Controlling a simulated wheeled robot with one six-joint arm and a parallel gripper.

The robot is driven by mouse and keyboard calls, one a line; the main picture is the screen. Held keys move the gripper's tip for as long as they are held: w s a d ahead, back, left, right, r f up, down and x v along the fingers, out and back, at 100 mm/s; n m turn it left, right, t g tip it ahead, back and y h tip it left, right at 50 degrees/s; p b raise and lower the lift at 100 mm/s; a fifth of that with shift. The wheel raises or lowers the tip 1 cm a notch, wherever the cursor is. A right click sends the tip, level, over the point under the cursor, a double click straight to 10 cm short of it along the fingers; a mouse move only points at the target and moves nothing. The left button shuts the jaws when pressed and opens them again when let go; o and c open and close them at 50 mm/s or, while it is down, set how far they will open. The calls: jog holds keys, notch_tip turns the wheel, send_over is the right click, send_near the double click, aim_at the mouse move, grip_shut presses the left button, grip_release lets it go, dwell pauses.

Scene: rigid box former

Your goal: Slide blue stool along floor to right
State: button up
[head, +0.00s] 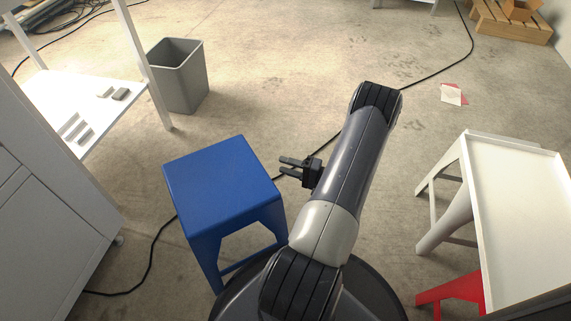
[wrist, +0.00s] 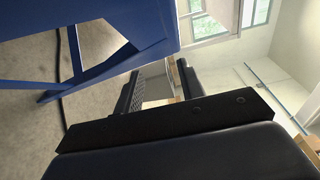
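The blue stool (head: 222,185) stands upright on the concrete floor, left of my arm in the head view. In the wrist view the stool (wrist: 105,22) fills the upper left, with its seat side and legs showing. My gripper (head: 286,168) is just right of the stool's far right corner and points left. Its two fingers are apart with nothing between them, and they also show apart in the wrist view (wrist: 160,88). I cannot tell whether a finger touches the stool.
A grey bin (head: 180,80) and a white shelf (head: 75,95) stand at the left. A white table (head: 520,210) and a red stool (head: 455,290) are at the right. A black cable (head: 425,83) crosses the floor. Red and white papers (head: 453,94) lie farther back.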

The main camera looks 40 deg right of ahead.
aim_at(257, 157)
jog(key=shift+o, duration=2.2)
jog(key=shift+w+a, duration=0.1)
jog(key=shift+w, duration=0.15)
jog(key=o, duration=0.7)
jog(key=b+x, duration=0.2)
jog(key=x, duration=0.7)
jog(key=shift+o, duration=0.2)
jog(key=shift+w+a, duration=0.25)
jog(key=shift+w, duration=0.35)
jog(key=c, duration=1.8)
